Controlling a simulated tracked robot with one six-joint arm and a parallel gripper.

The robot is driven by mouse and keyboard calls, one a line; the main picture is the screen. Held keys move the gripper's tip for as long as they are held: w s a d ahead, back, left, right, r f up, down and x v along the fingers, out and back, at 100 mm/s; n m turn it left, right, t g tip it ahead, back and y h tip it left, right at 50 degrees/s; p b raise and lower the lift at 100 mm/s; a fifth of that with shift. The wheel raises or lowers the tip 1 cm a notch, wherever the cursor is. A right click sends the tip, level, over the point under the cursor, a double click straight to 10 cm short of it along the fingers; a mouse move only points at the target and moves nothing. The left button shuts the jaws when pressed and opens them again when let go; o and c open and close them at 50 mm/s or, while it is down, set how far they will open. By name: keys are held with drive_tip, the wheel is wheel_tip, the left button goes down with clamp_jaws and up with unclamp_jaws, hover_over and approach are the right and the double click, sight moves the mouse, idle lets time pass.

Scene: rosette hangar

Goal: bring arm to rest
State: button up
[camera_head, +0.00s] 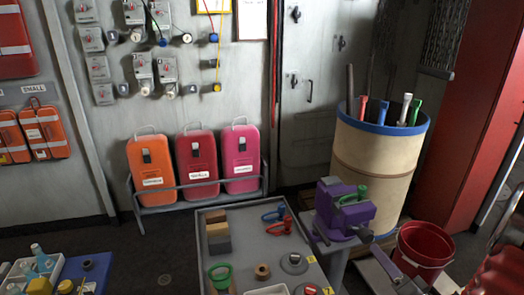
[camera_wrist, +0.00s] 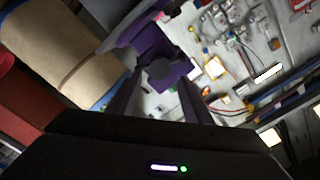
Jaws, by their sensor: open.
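My gripper (camera_wrist: 157,92) shows in the wrist view, its two dark fingers apart with a gap between them. I see nothing held between the fingers. The wrist picture is tilted, and a purple vise (camera_wrist: 160,65) shows beyond the fingertips. I cannot tell its distance from them. The same vise (camera_head: 342,212) stands upright in the head view, with a green object (camera_head: 353,191) on it. My gripper cannot be made out in the head view.
A grey work table (camera_head: 245,250) holds blocks, a green ring and clamps. A tan drum (camera_head: 375,160) with tools stands behind the vise, and a red bucket (camera_head: 422,250) sits to its right. Three canisters (camera_head: 197,160) stand against the wall. Dark floor (camera_head: 150,245) is clear left of the table.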

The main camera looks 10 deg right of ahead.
drive_tip(key=w+a+r+n+g+y, duration=0.1)
drive_tip(key=a+r+n+g+y, duration=0.15)
drive_tip(key=a, duration=0.55)
drive_tip(key=a+r+n+g+y, duration=0.2)
drive_tip(key=a+y, duration=0.2)
drive_tip(key=a, duration=0.3)
drive_tip(key=w+a+r+n+g+y, duration=0.1)
drive_tip(key=a+r+n+g+y, duration=0.15)
drive_tip(key=a, duration=0.55)
drive_tip(key=s+a+r+n+g+h, duration=0.2)
drive_tip(key=s+a+n+g+h, duration=0.1)
drive_tip(key=s+a+g, duration=0.75)
drive_tip(key=s+d+r+t+h, duration=0.1)
drive_tip(key=s+r+t+h, duration=0.2)
drive_tip(key=r+t+h, duration=0.2)
drive_tip(key=shift+s+d+r+m+h, duration=0.35)
drive_tip(key=shift+r+h, duration=0.45)
drive_tip(key=shift+r, duration=0.2)
